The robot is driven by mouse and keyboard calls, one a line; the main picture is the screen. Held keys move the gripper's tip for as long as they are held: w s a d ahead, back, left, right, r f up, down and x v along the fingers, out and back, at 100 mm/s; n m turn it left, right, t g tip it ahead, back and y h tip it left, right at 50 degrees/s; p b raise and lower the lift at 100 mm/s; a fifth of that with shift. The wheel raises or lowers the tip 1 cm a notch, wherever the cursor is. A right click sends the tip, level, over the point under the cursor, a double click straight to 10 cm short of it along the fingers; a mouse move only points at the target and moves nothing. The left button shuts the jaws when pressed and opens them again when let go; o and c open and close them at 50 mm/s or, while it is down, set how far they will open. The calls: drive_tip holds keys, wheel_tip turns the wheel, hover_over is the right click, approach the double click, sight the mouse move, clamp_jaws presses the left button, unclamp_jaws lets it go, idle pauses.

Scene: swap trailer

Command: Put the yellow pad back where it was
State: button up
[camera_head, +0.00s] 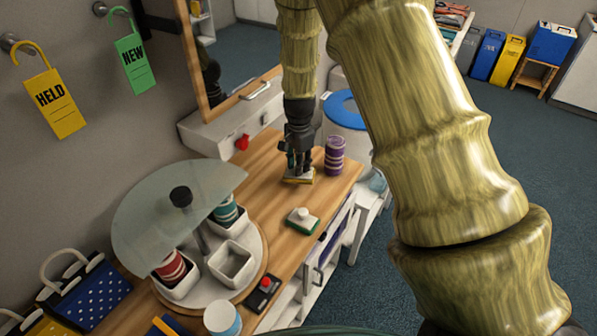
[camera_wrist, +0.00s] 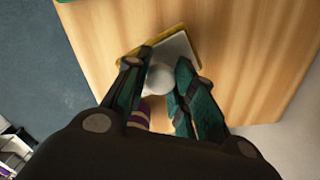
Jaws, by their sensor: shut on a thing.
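The yellow pad (camera_head: 298,178) is a flat square with a pale top and knob, near the far end of the wooden counter. My gripper (camera_head: 299,165) points down over it and is shut on its knob. In the wrist view, my gripper's fingers (camera_wrist: 162,82) flank the pale round knob, and the yellow edge of the pad (camera_wrist: 132,56) shows beyond them. Whether the pad touches the counter or is slightly raised, I cannot tell. A similar green pad (camera_head: 303,221) lies nearer on the counter.
A purple striped cup (camera_head: 334,155) stands close right of my gripper. A turntable (camera_head: 255,265) with square bins, striped cups and a glass cover (camera_head: 150,215) fills the near left. A red-button box (camera_head: 263,293) sits at the counter's edge. HELD (camera_head: 54,102) and NEW (camera_head: 130,62) tags hang on the wall.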

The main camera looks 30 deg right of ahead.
drive_tip(key=shift+s+f+p, duration=0.25)
drive_tip(key=shift+f+p, duration=0.15)
drive_tip(key=shift+f, duration=0.35)
drive_tip(key=shift+w+d+f+p, duration=0.1)
drive_tip(key=shift+f+p, duration=0.3)
drive_tip(key=shift+f, duration=1.05)
drive_tip(key=shift+c, duration=0.4)
drive_tip(key=o, duration=1)
drive_tip(key=shift+r, duration=0.15)
drive_tip(key=shift+r+b, duration=2.2)
drive_tip(key=shift+r, duration=3.7)
